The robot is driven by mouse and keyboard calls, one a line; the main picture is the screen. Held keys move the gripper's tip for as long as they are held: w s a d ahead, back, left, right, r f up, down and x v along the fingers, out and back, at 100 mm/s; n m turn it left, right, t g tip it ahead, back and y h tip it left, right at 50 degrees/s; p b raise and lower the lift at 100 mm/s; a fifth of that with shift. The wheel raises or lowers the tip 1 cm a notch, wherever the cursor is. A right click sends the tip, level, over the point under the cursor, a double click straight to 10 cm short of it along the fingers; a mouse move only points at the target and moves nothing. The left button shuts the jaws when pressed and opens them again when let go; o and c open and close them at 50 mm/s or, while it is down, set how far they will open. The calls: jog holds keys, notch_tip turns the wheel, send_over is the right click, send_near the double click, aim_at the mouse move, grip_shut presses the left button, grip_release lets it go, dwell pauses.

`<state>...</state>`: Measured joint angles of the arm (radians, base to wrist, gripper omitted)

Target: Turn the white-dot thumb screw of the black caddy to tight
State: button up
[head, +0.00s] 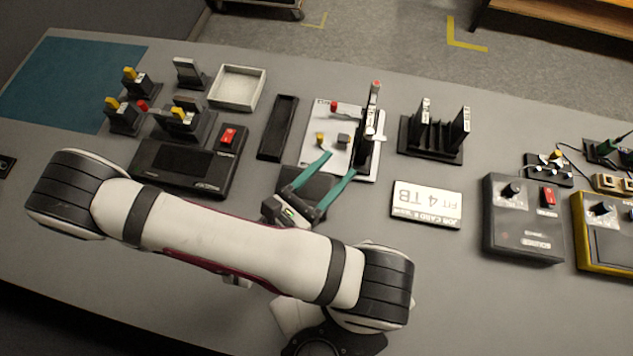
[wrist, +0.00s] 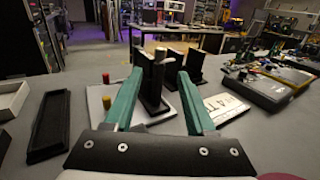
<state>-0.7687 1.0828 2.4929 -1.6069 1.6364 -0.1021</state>
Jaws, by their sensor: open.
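A black upright piece, which looks like the black caddy (head: 366,146), stands on a white plate (head: 311,153). It has a pale part on its side and a red tip at its top. In the wrist view the black upright (wrist: 152,88) stands ahead between my fingers, with a light knob near its top. I cannot make out a white dot on any screw. My gripper (head: 338,163) has teal fingers, spread apart and empty, at the plate's near edge. It also shows in the wrist view (wrist: 159,74), with a clear gap between the fingers.
A red knob (head: 335,106), a yellow knob (head: 320,138) and a dark block (head: 343,140) are on the plate. A black rack (head: 431,151) with two upright pieces stands right. A job card (head: 426,204) lies nearer. A black tray (head: 277,128) lies left.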

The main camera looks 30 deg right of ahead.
jog(key=v, duration=0.4)
jog(key=shift+s+a, duration=0.1)
jog(key=shift+a, duration=0.3)
